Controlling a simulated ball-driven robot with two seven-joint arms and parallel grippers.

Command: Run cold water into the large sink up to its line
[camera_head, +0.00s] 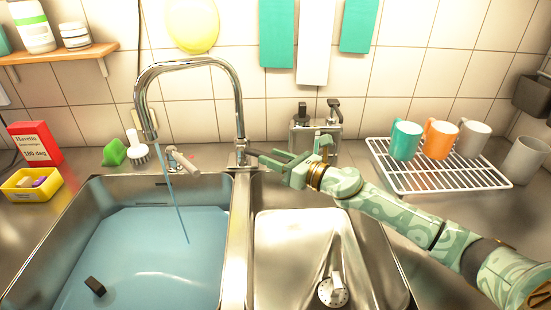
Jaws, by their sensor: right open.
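The large sink (236,215) on the left holds blue water (150,250) over its whole floor. A thin blue stream (176,195) runs from the spout into the water. My right gripper (268,160) is open beside the tap's base, just right of it, near the small lever there. I cannot tell whether it touches the lever. My left gripper is out of view.
A small dark block (95,286) shows in the large sink. The small sink (290,235) lies below my right arm, with a drain piece (333,290) in it. A white rack (430,182) with mugs is at right. A yellow tray (30,186) and red box (35,143) stand at left.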

